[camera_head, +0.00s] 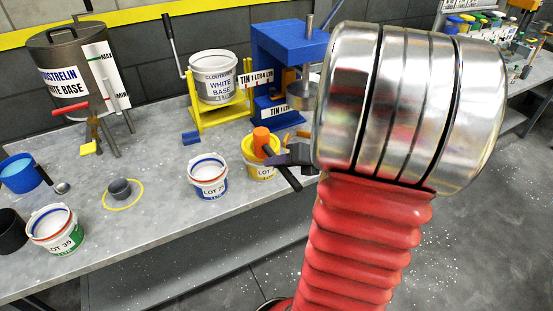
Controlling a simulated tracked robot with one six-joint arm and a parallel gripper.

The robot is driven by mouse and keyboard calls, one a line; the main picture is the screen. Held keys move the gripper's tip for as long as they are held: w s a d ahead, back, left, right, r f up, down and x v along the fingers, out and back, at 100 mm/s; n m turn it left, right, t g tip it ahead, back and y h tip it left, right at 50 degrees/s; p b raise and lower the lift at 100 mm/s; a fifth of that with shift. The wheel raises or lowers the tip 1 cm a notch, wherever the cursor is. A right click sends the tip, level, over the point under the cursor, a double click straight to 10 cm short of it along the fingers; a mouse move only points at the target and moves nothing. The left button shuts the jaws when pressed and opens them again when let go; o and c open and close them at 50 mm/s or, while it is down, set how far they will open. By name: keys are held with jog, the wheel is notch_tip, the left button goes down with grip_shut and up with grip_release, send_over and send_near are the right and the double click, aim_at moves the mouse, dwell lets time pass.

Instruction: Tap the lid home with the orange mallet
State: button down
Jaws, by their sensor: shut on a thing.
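The orange mallet (261,137) has an orange head and a dark handle slanting down to the right. Its head is over the yellow-rimmed pail (259,172), whose label is partly hidden. A yellow lid (248,151) shows at the top of this pail, partly covered by the mallet; I cannot tell whether it is fully seated or whether the head touches it. My gripper (283,158) is dark, partly hidden by my arm, and shut on the mallet's handle beside the pail.
A white pail with a blue rim (208,190) stands just left of the yellow-rimmed pail. Behind are a yellow stand (207,120) and a blue press (271,55). Another pail (56,240) and a yellow ring (138,198) are left.

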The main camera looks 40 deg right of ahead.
jog(key=shift+r, duration=2.15)
jog(key=w+a+f, duration=0.2)
jog(key=w+a, duration=1.1)
jog(key=w, duration=0.1)
jog(key=w+a+f, duration=0.1)
jog(key=a+f, duration=0.1)
jog(key=a, duration=0.5)
jog(key=w+a+f+n, duration=0.1)
jog(key=w+a+f, duration=0.1)
jog(key=a, duration=0.6)
jog(key=shift+w+a+y, duration=0.3)
jog(key=shift+y, duration=0.1)
